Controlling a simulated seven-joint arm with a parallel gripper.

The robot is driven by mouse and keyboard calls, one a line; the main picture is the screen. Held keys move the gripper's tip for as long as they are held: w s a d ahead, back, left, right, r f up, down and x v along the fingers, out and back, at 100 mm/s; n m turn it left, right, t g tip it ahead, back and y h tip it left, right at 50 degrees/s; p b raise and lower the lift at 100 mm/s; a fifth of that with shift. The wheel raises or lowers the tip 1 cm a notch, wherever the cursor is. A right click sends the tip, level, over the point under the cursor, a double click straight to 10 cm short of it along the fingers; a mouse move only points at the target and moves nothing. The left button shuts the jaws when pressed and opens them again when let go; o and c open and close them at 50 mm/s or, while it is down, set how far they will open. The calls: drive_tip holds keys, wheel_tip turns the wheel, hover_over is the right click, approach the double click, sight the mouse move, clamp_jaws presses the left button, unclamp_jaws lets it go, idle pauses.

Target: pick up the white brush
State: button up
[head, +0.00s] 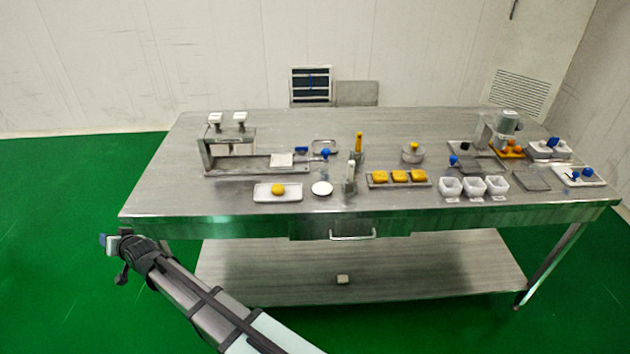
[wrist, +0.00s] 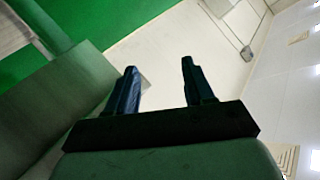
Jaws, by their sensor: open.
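The white brush (head: 350,169) appears to be the white-handled thing standing upright in a small grey holder (head: 349,187) near the middle front of the steel table (head: 250,208). Its lower end is hidden in the holder. My gripper (head: 111,244) is off the table's front left corner, far to the left of the brush. In the wrist view my gripper (wrist: 158,66) has its two dark fingers apart with nothing between them. The brush is not in the wrist view.
A similar holder with a yellow-handled tool (head: 359,143) stands just behind the brush. A white round dish (head: 322,188) is to its left. A tray of yellow blocks (head: 398,178) is to its right. A metal press (head: 228,150) stands at the table's left.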

wheel_tip(320, 180, up, 6)
drive_tip(key=w+a+m, duration=0.1)
drive_tip(key=w+a, duration=0.1)
drive_tip(key=w+d+r+m+h, duration=0.1)
drive_tip(key=w+d, duration=0.3)
drive_tip(key=d, duration=0.1)
drive_tip(key=w+d+r+m+h, duration=0.1)
drive_tip(key=w+d+m, duration=0.1)
drive_tip(key=w+d, duration=0.2)
drive_tip(key=w+d+r+m+h, duration=0.1)
drive_tip(key=w+d+r+m, duration=0.1)
drive_tip(key=w+d, duration=0.3)
drive_tip(key=shift+d+g+h, duration=0.3)
drive_tip(key=shift+d+h, duration=0.1)
drive_tip(key=shift+d, duration=0.55)
drive_tip(key=w+d+r+m+g+h, duration=0.1)
drive_tip(key=w+d+m+h, duration=0.3)
drive_tip(key=d, duration=0.9)
drive_tip(key=m+g+h, duration=0.4)
drive_tip(key=m+g, duration=0.3)
drive_tip(key=m, duration=0.5)
approach(351, 168)
drive_tip(key=shift+w+d+r, duration=0.2)
drive_tip(key=shift+w+r, duration=0.05)
drive_tip(key=shift+w, duration=0.2)
drive_tip(key=shift+s+d+f, duration=0.1)
drive_tip(key=shift+d+f, duration=0.05)
drive_tip(key=shift+f, duration=0.05)
wheel_tip(351, 168, down, 13)
drive_tip(key=shift+f, duration=0.15)
